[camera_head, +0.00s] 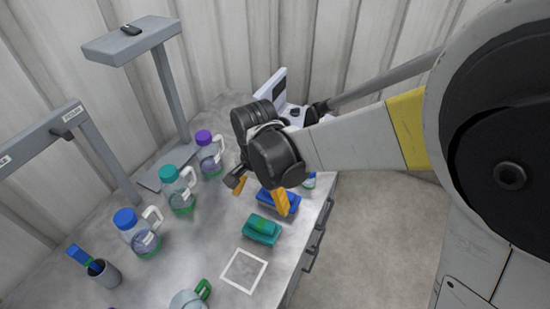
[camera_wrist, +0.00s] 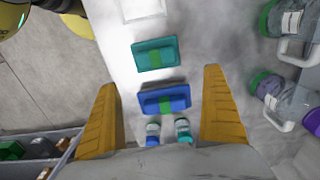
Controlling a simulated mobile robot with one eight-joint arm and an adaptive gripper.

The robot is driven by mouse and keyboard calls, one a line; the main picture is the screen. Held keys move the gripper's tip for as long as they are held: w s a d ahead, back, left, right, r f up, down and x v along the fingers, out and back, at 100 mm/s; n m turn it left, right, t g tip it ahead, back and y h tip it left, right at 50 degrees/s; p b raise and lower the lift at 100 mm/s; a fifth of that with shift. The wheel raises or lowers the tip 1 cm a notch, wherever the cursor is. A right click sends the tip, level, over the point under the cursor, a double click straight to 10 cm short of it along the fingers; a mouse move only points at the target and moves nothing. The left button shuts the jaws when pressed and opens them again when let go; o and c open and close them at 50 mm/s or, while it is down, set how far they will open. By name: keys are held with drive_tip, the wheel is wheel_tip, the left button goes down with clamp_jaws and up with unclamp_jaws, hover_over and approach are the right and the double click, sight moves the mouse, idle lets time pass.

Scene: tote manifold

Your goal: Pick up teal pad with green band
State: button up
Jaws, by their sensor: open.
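The teal pad with a green band (camera_head: 262,229) lies flat on the grey table near its right edge. It also shows in the wrist view (camera_wrist: 155,54), beyond the blue pad and ahead of my fingertips. A blue pad (camera_wrist: 165,99), also with a green band, lies between my yellow fingers in the wrist view. In the head view the blue pad (camera_head: 290,200) is partly hidden by a finger. My gripper (camera_head: 261,194) is open and empty above the table, over the blue pad's side. It touches neither pad as far as I can tell.
A white square outline (camera_head: 243,271) is marked on the table in front of the teal pad. Several handled bottles (camera_head: 139,233) stand to the left. Two small bottles (camera_wrist: 167,131) stand behind the blue pad. A cup (camera_head: 104,272) holds a blue item at the left.

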sight(262, 222)
drive_tip(key=f, duration=0.1)
drive_tip(key=f+b, duration=0.1)
drive_tip(key=f, duration=0.2)
drive_tip(key=shift+s+a+f, duration=0.15)
drive_tip(key=shift+s+f, duration=0.1)
drive_tip(key=shift+s, duration=0.1)
drive_tip(key=f+b, duration=0.1)
drive_tip(key=f, duration=0.1)
drive_tip(key=f+b, duration=0.1)
drive_tip(key=f, duration=0.1)
drive_tip(key=f+b, duration=0.1)
drive_tip(key=f, duration=0.1)
drive_tip(key=shift+s+d, duration=0.2)
drive_tip(key=shift+d, duration=0.05)
drive_tip(key=c, duration=1.3)
